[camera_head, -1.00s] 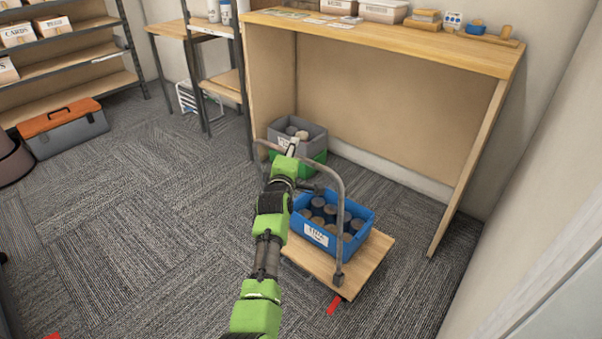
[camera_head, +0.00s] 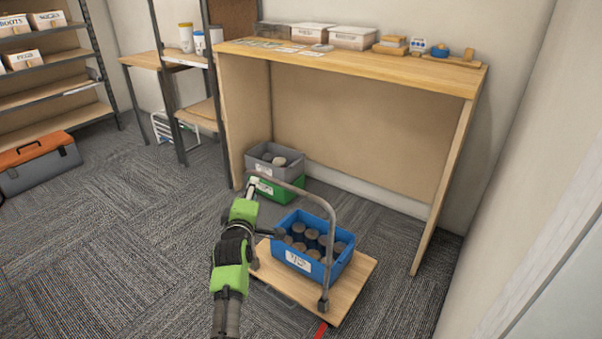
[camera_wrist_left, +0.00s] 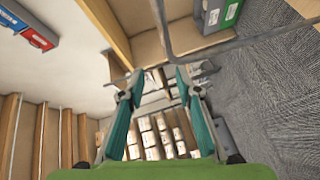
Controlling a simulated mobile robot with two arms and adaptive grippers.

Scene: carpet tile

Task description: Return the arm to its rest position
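My green and dark left arm (camera_head: 232,250) reaches up from the bottom of the head view, beside the curved grey handle of a wooden platform cart (camera_head: 350,290). Its end lies close to the handle; its fingers are too small to make out there. In the left wrist view my left gripper (camera_wrist_left: 159,74) has its two teal fingers spread, with nothing between them. The grey handle tube (camera_wrist_left: 235,43) passes just beyond the fingertips; I cannot tell whether it touches them. My right arm and gripper are not in view.
A blue crate (camera_head: 298,262) of round dark items sits on the cart. Grey (camera_head: 262,168) and green (camera_head: 288,190) crates are stacked behind it. A wooden bench (camera_head: 400,78) stands behind, a wall on the right. The carpet (camera_head: 120,240) to the left is clear; a toolbox (camera_head: 40,165) stands further left.

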